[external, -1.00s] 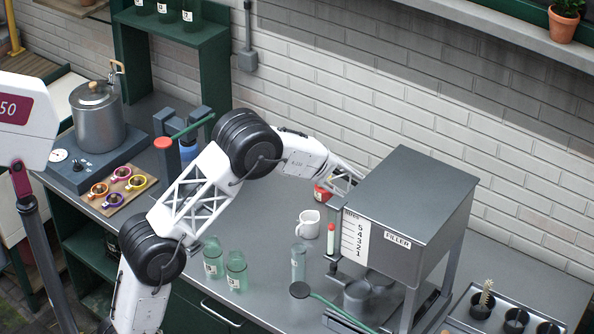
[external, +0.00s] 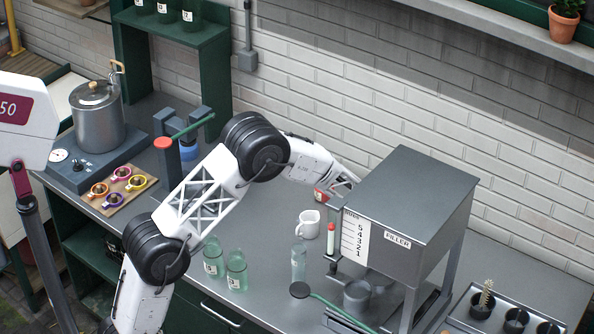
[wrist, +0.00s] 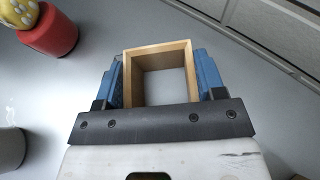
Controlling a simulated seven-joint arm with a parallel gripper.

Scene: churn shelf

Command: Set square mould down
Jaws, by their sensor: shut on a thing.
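The square mould (wrist: 160,48) is an open wooden frame, seen in the wrist view. It sits between the blue fingers of my gripper (wrist: 160,80), which is shut on its two sides. A grey surface shows through its opening. I cannot tell whether the mould touches the worktop (wrist: 90,50) or is just above it. In the external view, my wrist (external: 335,176) reaches behind the filler, and the fingertips and mould are hidden there.
A red pot with a yellow top (wrist: 50,30) stands left of the mould. The filler (external: 410,200) stands close to my wrist, with a white mug (external: 309,224) and glass bottle (external: 299,262) before it. Green bottles (external: 236,270) stand further left. The wall (wrist: 270,40) is behind.

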